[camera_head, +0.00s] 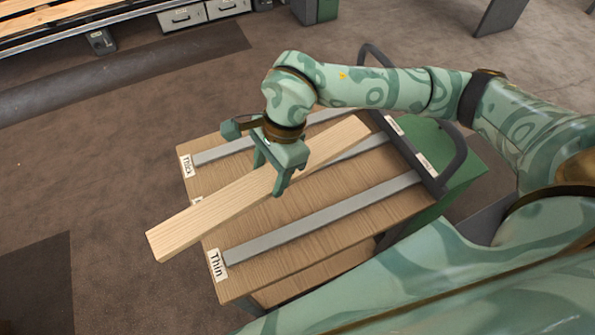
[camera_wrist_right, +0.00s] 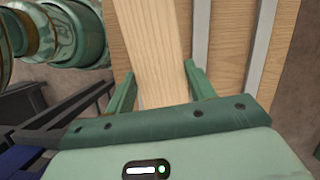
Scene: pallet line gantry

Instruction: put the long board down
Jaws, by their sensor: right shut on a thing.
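The long board (camera_head: 225,208) is a pale wooden plank in the head view, lying slantwise over the top of a wooden cart (camera_head: 290,262). Its near left end sticks out past the cart's left edge. My right gripper (camera_head: 272,180) is shut on the board around its middle, from above. In the right wrist view, the board (camera_wrist_right: 158,50) runs between the two fingers of my right gripper (camera_wrist_right: 160,88). I cannot tell whether the board touches the cart top or hangs just above it. My left gripper is not in view.
Grey metal strips (camera_head: 320,217) run across the cart top, with a "Thin" label (camera_head: 216,265) in front and a "Thick" label (camera_head: 187,166) at the back left. A dark handle rail (camera_head: 445,170) stands at the right. Open floor lies left.

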